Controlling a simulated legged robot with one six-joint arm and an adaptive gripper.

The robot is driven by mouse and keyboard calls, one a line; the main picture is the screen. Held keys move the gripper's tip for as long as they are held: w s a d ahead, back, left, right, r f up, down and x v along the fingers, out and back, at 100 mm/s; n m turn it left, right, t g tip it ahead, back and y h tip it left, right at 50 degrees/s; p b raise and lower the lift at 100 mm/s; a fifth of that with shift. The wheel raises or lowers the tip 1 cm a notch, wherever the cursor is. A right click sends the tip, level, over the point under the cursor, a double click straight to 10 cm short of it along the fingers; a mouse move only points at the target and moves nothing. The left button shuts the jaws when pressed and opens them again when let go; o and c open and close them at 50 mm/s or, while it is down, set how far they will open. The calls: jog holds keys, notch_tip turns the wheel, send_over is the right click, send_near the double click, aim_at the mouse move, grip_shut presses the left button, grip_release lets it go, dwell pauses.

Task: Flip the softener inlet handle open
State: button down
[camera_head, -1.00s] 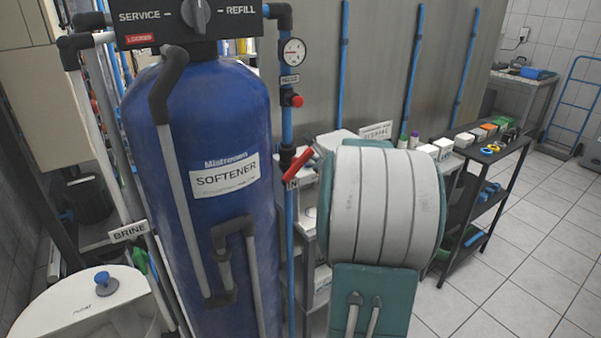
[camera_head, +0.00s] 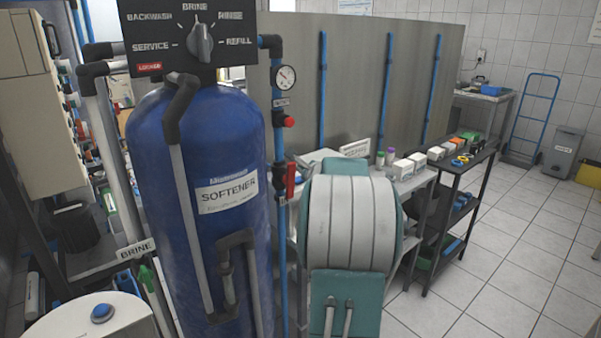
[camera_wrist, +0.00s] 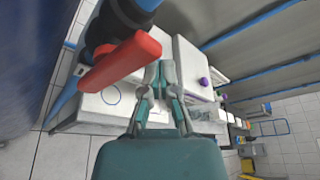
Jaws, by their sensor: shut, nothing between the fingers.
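The red softener inlet handle (camera_head: 291,180) sits on the thin blue pipe right of the blue softener tank (camera_head: 205,235). It stands nearly upright, along the pipe. In the wrist view the red handle (camera_wrist: 122,62) is large and slants across the upper left, in front of the blue pipe. My gripper (camera_wrist: 160,68) is shut and empty, its fingertips close below the handle's right end. I cannot tell whether they touch it. In the head view my teal and grey arm hides the gripper.
A pressure gauge (camera_head: 285,77) and a small red knob (camera_head: 289,122) sit higher on the pipe. A control head (camera_head: 186,45) tops the tank. A black shelf cart (camera_head: 458,195) stands to the right. White tiled floor (camera_head: 500,260) is clear beyond it.

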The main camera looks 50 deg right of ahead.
jog(key=shift+a+r, duration=0.1)
jog(key=shift+a, duration=0.05)
jog(key=shift+a+r, duration=0.1)
jog(key=shift+a, duration=0.15)
jog(key=shift+w, duration=0.1)
dwell(0.4)
jog(key=shift+r, duration=0.1)
